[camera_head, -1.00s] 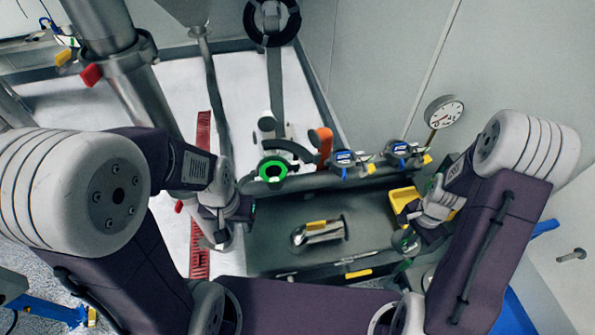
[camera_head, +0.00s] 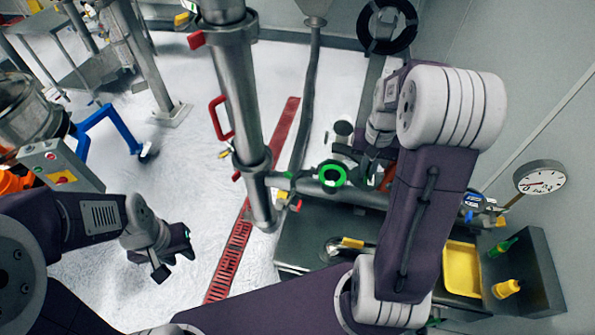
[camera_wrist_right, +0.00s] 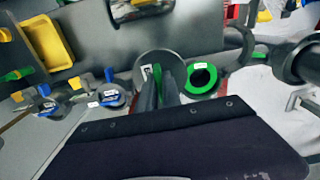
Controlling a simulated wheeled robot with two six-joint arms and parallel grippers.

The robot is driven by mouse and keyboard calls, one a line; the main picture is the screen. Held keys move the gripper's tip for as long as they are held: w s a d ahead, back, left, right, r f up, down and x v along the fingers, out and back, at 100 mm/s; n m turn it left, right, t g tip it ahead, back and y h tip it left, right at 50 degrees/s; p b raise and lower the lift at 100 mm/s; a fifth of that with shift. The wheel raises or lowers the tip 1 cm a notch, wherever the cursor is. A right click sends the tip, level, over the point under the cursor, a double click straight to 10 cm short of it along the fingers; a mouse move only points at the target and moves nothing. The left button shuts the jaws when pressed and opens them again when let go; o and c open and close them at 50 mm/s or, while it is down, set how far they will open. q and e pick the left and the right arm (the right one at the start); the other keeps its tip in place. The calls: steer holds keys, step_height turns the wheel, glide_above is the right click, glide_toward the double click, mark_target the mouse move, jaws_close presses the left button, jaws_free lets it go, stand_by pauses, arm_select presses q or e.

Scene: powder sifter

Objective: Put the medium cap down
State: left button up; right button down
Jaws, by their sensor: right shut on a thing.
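The medium cap, as best I can tell, is the grey round disc (camera_wrist_right: 152,58) in the right wrist view. The fingers of my right gripper (camera_wrist_right: 160,75) are shut on it and hide part of it. It is close beside a green-ringed pipe opening (camera_wrist_right: 201,78). I cannot tell whether the cap touches anything below. In the head view my right gripper (camera_head: 374,166) is mostly hidden by its own arm, just right of the green-ringed opening (camera_head: 332,176). My left gripper (camera_head: 174,263) is open and empty over the white floor at the left.
A dark bench (camera_head: 310,232) holds a metal scoop-like part with a yellow label and a yellow tray (camera_head: 462,268). Blue-labelled fittings (camera_wrist_right: 112,95) line its edge. A steel column (camera_head: 240,110) stands left of the opening. A pressure gauge (camera_head: 540,178) is at right.

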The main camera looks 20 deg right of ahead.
steer(key=shift+w+d+r, duration=0.2)
steer(key=shift+w+r, duration=0.1)
steer(key=shift+r, duration=0.2)
steer(key=shift+s+d+r, duration=0.1)
steer(key=shift+d+r, duration=0.05)
steer(key=shift+d, duration=0.05)
steer(key=w+a+f+p, duration=0.1)
steer(key=w+f+p, duration=0.1)
steer(key=w+f, duration=0.1)
steer(key=w+a+f+p, duration=0.2)
steer(key=w+f, duration=0.1)
steer(key=f, duration=0.1)
steer(key=w+a+f+p, duration=0.2)
steer(key=w+f, duration=0.1)
steer(key=w, duration=0.1)
steer(key=shift+w+f+p, duration=0.1)
steer(key=shift+f+p, duration=0.15)
steer(key=shift+p, duration=0.05)
steer(key=shift+w+d+f, duration=0.1)
steer(key=shift+w+f, duration=0.15)
steer(key=shift+f, duration=0.15)
steer(key=shift+s+f+b, duration=0.15)
steer(key=shift+f+b, duration=0.15)
steer(key=shift+b, duration=0.15)
steer(key=c, duration=1.5)
jaws_free()
